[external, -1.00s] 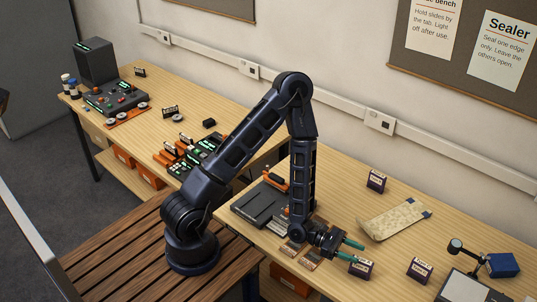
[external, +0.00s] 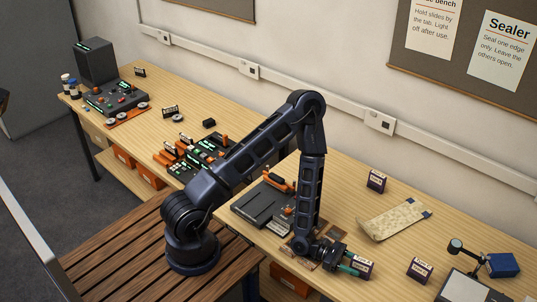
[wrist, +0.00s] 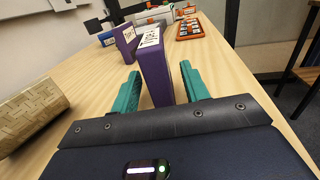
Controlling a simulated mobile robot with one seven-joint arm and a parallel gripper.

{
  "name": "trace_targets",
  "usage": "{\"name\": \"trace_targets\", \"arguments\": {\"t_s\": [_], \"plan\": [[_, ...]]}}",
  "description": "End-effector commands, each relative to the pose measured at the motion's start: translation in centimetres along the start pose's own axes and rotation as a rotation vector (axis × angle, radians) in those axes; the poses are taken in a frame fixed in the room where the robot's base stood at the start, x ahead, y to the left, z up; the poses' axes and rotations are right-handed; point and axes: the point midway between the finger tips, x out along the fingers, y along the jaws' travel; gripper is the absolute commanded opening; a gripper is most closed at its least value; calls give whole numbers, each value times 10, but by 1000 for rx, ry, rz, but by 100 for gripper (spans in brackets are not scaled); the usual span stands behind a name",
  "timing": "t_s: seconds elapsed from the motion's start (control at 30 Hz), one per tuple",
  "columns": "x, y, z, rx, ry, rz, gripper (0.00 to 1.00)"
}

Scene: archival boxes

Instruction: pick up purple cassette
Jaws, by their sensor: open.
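A purple cassette (external: 361,267) with a white label stands upright near the front edge of the table. In the wrist view the purple cassette (wrist: 156,74) is between the two teal fingers of my gripper (wrist: 158,72), with a gap on each side. My gripper (external: 349,263) is open and low over the table, its fingers reaching the cassette in the external view. A second purple cassette (external: 421,270) stands to the right; it also shows just behind in the wrist view (wrist: 127,43). A third purple cassette (external: 376,181) stands farther back, near the wall.
A beige woven-looking sleeve (external: 394,219) lies on the table behind the cassettes and shows at left in the wrist view (wrist: 32,106). A blue box (external: 502,265) and a small lamp-like stand (external: 456,247) are at the right. Dark flat cases (external: 258,203) lie left of my arm.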

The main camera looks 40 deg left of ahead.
Motion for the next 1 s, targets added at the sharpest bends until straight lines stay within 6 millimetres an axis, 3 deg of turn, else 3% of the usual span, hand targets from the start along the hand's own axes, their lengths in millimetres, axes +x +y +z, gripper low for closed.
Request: {"name": "trace_targets", "arguments": {"t_s": [0.2, 0.47, 0.7, 1.0], "plan": [[29, 0, 0, 0, 0, -1, 45], [34, 0, 0, 0, 1, 0, 45], [34, 0, 0, 0, 1, 0, 2], [34, 0, 1, 0, 1, 0, 0]]}}
